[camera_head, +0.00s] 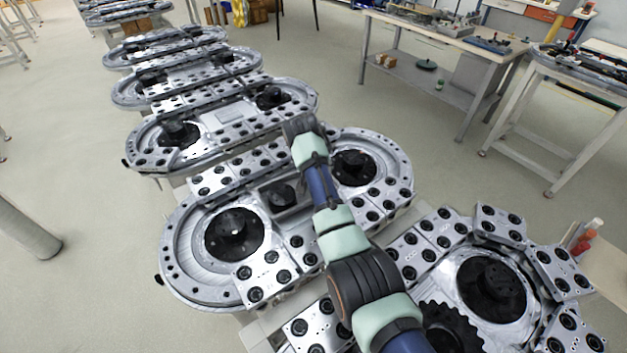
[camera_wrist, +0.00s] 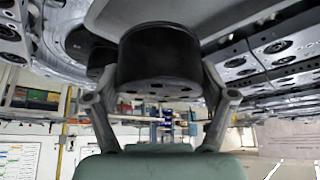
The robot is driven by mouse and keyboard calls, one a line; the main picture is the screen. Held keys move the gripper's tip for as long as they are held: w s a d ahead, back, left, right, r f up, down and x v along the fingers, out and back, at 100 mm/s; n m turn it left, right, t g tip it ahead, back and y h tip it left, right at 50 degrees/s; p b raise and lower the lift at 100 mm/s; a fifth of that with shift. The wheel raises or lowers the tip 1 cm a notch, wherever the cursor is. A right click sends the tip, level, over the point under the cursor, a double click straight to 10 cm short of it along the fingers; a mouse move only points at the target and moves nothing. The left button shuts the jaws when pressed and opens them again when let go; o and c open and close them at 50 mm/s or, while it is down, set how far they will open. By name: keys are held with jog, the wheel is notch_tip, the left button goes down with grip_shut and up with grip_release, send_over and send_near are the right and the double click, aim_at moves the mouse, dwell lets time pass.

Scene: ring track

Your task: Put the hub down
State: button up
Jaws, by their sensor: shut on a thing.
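The hub (camera_wrist: 160,52) is a black, short cylinder with small holes in its lower face in the wrist view. My gripper (camera_wrist: 157,72) is shut on it, with one grey finger on each side. The hub's upper end meets or overlaps a grey plate in that view; I cannot tell whether they touch. In the head view my arm reaches over the second ring track (camera_head: 170,262). My gripper's fingers are hidden there. A dark round piece (camera_head: 283,194) shows in a grey square frame beside my forearm; I cannot tell whether it is the held hub.
Black hubs stand in the track's left ring (camera_head: 234,230) and right ring (camera_head: 353,166). Blocks with black round inserts (camera_head: 265,278) surround them. More tracks (camera_head: 190,135) lie behind. A workbench (camera_head: 440,35) stands at the back right, with open floor between.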

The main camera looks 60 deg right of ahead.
notch_tip(320, 180, down, 6)
jog(key=shift+r+b, duration=0.2)
jog(key=shift+b, duration=0.55)
jog(key=shift+r, duration=0.1)
jog(key=o, duration=1.6)
jog(key=shift+f, duration=0.2)
jog(key=shift+r, duration=0.35)
jog(key=p+v, duration=0.3)
jog(key=v, duration=0.8)
jog(key=shift+a+r+p, duration=0.2)
jog(key=shift+r+p, duration=0.05)
jog(key=shift+p, duration=0.15)
